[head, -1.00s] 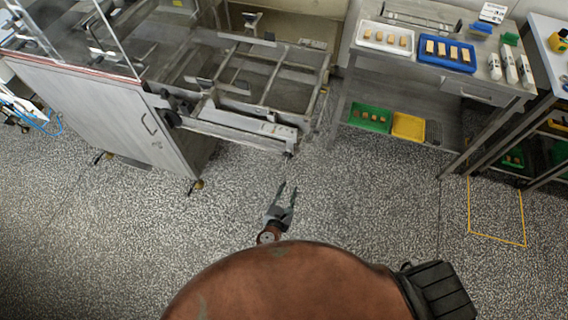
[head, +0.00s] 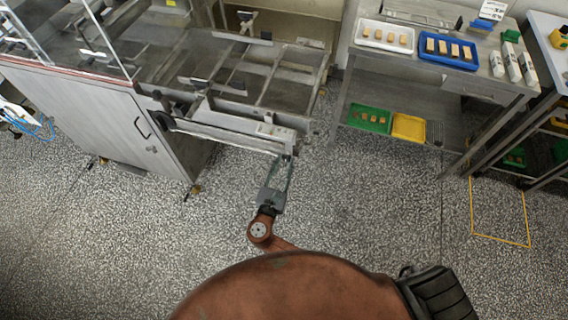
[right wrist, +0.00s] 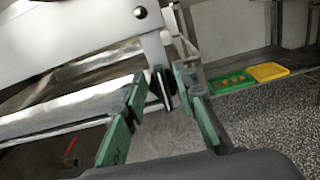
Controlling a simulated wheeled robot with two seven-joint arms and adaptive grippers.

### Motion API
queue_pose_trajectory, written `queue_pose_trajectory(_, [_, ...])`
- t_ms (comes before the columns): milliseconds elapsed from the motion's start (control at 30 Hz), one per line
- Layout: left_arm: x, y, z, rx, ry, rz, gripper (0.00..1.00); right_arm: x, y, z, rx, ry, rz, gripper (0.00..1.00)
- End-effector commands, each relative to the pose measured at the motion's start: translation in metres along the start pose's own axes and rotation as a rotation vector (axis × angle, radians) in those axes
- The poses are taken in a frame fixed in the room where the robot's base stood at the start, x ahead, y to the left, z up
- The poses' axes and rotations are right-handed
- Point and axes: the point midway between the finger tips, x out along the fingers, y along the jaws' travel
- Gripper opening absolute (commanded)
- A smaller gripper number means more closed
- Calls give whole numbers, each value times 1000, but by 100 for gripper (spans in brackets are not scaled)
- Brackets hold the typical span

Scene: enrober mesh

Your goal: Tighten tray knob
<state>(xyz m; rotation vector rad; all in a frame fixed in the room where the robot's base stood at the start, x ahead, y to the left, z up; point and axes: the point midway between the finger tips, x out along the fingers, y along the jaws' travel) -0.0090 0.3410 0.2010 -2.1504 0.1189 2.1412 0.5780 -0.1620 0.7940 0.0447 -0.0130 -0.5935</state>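The enrober's open metal frame (head: 285,92) stands at the upper left in the head view. A small dark knob (right wrist: 157,84) hangs at the lower end of a flat metal bracket (right wrist: 155,50) in the right wrist view. My right gripper (head: 283,161) is open, with its fingertips just below the frame's near right corner. In the right wrist view the knob shows between the green-padded fingers of my right gripper (right wrist: 158,82); I see no clear contact. The knob is too small to make out in the head view. My left gripper is not in view.
A steel table (head: 350,75) at the right holds a white tray (head: 361,41) and a blue tray (head: 423,57) with pieces on them. Green (head: 352,119) and yellow (head: 409,127) trays lie on its lower shelf. The speckled floor (head: 370,200) in front is clear.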

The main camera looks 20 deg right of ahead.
Motion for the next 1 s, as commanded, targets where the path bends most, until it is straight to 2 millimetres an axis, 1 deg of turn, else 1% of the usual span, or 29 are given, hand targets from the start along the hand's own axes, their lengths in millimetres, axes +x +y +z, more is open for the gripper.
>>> queue_pose_trajectory(200, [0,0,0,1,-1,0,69,0,0,0,0,0,0,26])
queue_pose_trajectory(500, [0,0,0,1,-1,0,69,0,0,0,0,0,0,5])
queue_pose_trajectory(600, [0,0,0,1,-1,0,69,0,0,0,0,0,0,0])
queue_pose_trajectory(1000, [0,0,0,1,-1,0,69,0,0,0,12,1,0,0])
